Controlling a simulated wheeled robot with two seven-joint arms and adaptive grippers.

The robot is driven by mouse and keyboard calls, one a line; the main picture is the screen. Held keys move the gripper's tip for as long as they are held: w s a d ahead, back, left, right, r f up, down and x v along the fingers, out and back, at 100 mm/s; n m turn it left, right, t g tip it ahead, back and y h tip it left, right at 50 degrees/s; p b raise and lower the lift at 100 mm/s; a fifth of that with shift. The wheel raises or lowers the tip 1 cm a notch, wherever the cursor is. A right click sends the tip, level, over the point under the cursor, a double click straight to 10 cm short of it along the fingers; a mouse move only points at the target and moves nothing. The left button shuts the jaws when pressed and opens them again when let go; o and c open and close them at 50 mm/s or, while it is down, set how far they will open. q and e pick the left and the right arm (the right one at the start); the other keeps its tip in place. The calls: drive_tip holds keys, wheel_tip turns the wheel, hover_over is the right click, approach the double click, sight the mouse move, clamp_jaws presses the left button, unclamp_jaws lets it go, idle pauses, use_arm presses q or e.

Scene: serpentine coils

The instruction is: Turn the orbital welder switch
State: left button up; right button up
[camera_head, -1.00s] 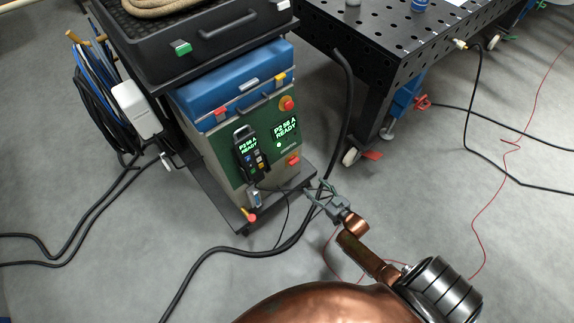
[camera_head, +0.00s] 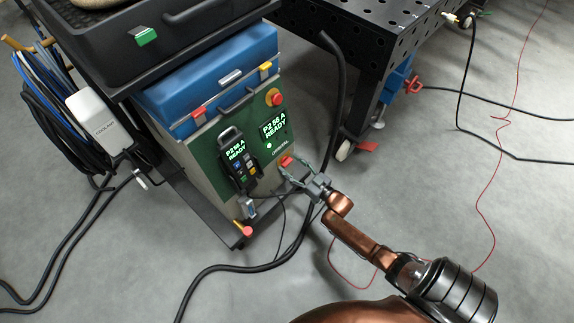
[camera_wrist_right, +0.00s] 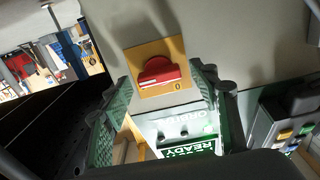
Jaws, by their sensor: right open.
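The orbital welder (camera_head: 205,150) is a box with a green front panel, a lit screen (camera_head: 274,127) reading READY and a blue case on top. Its red switch (camera_head: 286,161) sits low on the panel's right side. In the right wrist view the red switch (camera_wrist_right: 159,72) is on a yellow plate, with a 0 mark beside it. My right gripper (camera_head: 285,168) is open at the switch. In the wrist view its green-grey fingers stand either side of the switch; contact cannot be told. My left gripper is not in view.
A handheld pendant (camera_head: 238,160) hangs on the panel, left of my right gripper. A red round button (camera_head: 274,97) is above. A black perforated table (camera_head: 375,45) stands behind at right. Cables (camera_head: 225,267) lie on the grey floor.

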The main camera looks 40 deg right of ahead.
drive_tip(key=shift+w, duration=0.25)
drive_tip(key=shift+c, duration=0.7)
drive_tip(key=c, duration=0.9)
drive_tip(key=shift+a, duration=0.25)
drive_tip(key=shift+c, duration=0.6)
drive_tip(key=shift+d, duration=0.15)
